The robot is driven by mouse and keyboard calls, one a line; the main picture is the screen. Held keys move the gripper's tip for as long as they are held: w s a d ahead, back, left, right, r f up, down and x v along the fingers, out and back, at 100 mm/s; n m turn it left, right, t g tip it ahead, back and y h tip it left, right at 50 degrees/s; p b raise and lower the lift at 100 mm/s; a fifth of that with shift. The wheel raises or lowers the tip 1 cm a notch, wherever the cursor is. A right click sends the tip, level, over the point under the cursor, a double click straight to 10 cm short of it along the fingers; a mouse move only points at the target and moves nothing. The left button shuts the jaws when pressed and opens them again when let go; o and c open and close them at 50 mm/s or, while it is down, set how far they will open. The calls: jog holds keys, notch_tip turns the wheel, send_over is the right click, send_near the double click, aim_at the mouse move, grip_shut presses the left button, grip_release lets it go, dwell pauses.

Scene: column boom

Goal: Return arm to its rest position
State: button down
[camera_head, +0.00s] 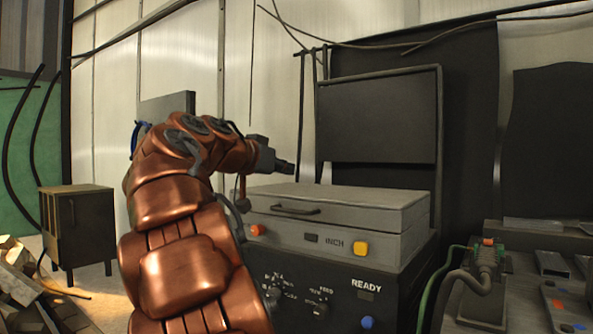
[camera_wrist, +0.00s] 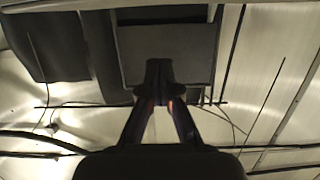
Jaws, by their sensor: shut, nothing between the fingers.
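My copper-coloured arm rises from the bottom of the head view and bends right at the top. Part of the machine's left side is hidden behind my arm.
The grey machine (camera_head: 335,222) has a handled lid, an orange button, a yellow button and a lower panel marked READY. A dark upright panel (camera_head: 377,117) stands behind it. A small dark cabinet (camera_head: 90,232) and rubble (camera_head: 40,300) are at left. A cluttered bench (camera_head: 540,290) with cables is at right.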

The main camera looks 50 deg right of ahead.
jog(key=shift+v, duration=0.8)
jog(key=s+a+f+n+y+p, duration=0.3)
jog(key=a+f+n+y+p, duration=0.2)
jog(key=a+p, duration=0.45)
jog(key=s+a+f+n+y+p, duration=0.4)
jog(key=a+p, duration=0.3)
jog(key=p, duration=0.6)
jog(key=s+a+f+n+g+y+p, duration=0.2)
jog(key=s+a+n+y+p, duration=0.4)
jog(key=s+a+p, duration=0.8)
jog(key=s+a+f+n, duration=0.1)
jog(key=s+a+n, duration=0.1)
jog(key=a, duration=0.3)
jog(key=shift+s+a+f+g+y+p, duration=0.25)
jog(key=shift+s+f+g+y+p, duration=0.05)
jog(key=shift+s+f, duration=0.1)
